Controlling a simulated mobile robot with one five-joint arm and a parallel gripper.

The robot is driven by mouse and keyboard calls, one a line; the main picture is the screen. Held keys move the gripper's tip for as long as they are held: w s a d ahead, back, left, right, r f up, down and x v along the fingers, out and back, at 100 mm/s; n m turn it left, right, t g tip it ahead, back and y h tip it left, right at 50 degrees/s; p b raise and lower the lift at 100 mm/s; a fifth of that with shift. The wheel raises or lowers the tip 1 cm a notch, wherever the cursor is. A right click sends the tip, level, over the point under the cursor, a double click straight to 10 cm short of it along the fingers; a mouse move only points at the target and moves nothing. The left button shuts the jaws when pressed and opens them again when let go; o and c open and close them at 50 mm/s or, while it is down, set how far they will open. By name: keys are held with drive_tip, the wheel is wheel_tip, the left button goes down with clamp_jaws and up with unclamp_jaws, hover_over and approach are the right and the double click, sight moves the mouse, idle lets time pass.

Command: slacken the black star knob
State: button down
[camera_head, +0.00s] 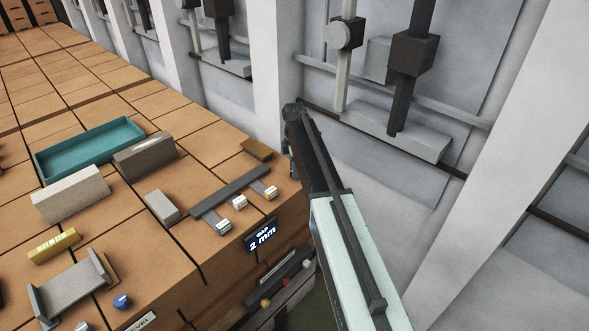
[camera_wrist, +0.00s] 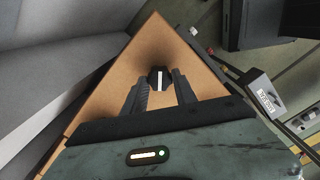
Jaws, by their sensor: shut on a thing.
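The black star knob (camera_wrist: 159,78), with a white mark on its face, sits on the orange-brown block face in the wrist view. My gripper (camera_wrist: 160,86) has one dark finger on each side of it and is shut on it. The fingers hide the knob's sides. In the head view my gripper (camera_head: 292,112) reaches the far right corner of the bench, and my arm hides the knob there.
The tiled bench (camera_head: 215,262) bears a teal tray (camera_head: 48,166), grey blocks (camera_head: 70,196), a dark bar (camera_head: 232,190) with small labelled blocks, a blue knob (camera_head: 121,300) and a display (camera_head: 262,236) reading "GAP 2 mm". A grey wall with posts (camera_head: 412,60) stands close on the right.

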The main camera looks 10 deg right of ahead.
drive_tip(key=n, duration=0.4)
drive_tip(key=shift+d+n, duration=0.1)
drive_tip(key=shift+n, duration=0.2)
drive_tip(key=n, duration=0.4)
drive_tip(key=shift+n, duration=0.3)
drive_tip(key=c, duration=1)
unclamp_jaws()
wheel_tip(320, 180, up, 8)
drive_tip(key=p, duration=0.8)
drive_tip(key=shift+f, duration=0.1)
